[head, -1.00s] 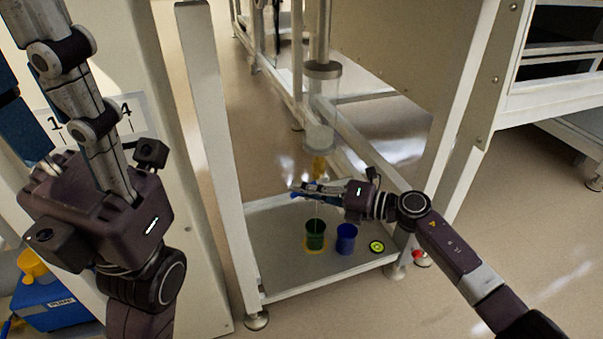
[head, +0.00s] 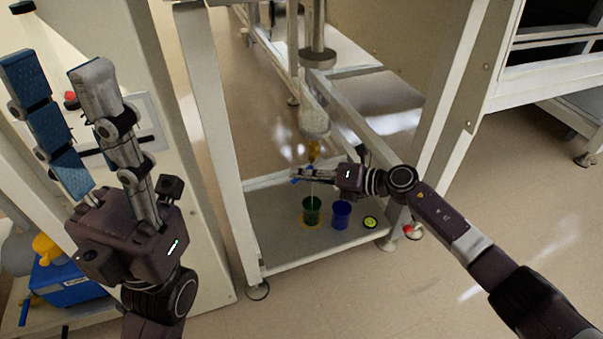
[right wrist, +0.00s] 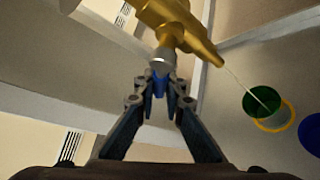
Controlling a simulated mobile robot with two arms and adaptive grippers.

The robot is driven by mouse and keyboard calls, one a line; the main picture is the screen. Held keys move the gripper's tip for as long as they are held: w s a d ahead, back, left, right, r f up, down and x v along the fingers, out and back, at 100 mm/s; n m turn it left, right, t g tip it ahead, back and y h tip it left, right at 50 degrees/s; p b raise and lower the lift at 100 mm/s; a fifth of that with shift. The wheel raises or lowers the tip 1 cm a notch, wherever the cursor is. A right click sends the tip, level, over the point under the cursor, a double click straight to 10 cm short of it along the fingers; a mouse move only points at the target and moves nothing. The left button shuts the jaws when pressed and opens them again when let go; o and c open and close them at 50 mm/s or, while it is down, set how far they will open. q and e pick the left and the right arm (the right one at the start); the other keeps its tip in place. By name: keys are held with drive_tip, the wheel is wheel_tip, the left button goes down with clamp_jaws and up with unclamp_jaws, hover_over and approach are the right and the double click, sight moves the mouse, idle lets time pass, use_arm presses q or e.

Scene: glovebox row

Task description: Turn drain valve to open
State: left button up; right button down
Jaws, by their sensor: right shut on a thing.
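The brass drain valve (right wrist: 175,22) hangs below a clear vertical cylinder (head: 314,122); it is small in the head view (head: 313,152). Its small blue handle (right wrist: 159,84) lies between the fingertips of my right gripper (right wrist: 161,90), which is shut on it; in the head view the gripper (head: 303,174) reaches in from the right. A thin pale stream runs from the brass spout to the green cup (right wrist: 262,101), which stands on a yellow ring and also shows in the head view (head: 312,212). My left gripper (head: 60,75) is raised, open and empty at the left.
A blue cup (head: 341,214) and a round yellow-green and black disc (head: 370,222) stand right of the green cup on the low grey shelf (head: 275,250). White frame posts (head: 212,130) flank it. A blue box (head: 70,287) sits lower left. Floor in front is clear.

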drive_tip(key=c, duration=2)
unclamp_jaws()
drive_tip(key=v, duration=1.2)
drive_tip(key=shift+c, duration=0.5)
